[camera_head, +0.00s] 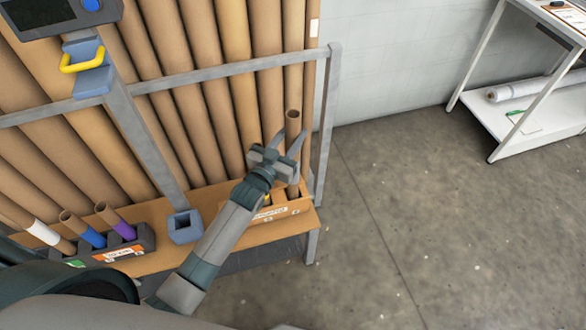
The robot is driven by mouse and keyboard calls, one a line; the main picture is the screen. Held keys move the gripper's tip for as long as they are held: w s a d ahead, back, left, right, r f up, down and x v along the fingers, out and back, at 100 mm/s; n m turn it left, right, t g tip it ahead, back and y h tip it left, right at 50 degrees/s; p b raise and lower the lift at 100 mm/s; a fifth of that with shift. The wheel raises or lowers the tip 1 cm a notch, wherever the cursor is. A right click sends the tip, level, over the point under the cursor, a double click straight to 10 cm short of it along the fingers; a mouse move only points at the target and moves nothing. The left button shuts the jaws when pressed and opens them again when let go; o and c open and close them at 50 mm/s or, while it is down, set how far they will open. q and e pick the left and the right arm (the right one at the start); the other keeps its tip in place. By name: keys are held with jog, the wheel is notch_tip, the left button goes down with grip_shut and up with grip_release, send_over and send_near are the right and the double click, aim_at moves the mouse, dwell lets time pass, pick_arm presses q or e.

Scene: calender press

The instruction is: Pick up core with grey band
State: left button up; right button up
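A plain brown core (293,122) stands upright in a labelled wooden box (284,211) at the right end of the bench. Its open top shows above my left gripper. I see no clear grey band on it; the gripper hides part of its length. My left gripper (290,138) is at this core's upper part, its two fingers spread apart. I cannot tell whether they touch the core. My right gripper is not in view.
Cores with white (43,232), blue (92,236) and purple (124,229) bands lean in a dark rack (137,246) at left. Long brown tubes stand behind a grey rail (237,69). A white shelf (541,128) stands at right. The floor between is clear.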

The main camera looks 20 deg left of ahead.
pick_arm(q)
grip_shut()
jog(key=shift+r, duration=0.15)
notch_tip(320, 180, up, 18)
jog(key=b, duration=0.2)
dwell(0.6)
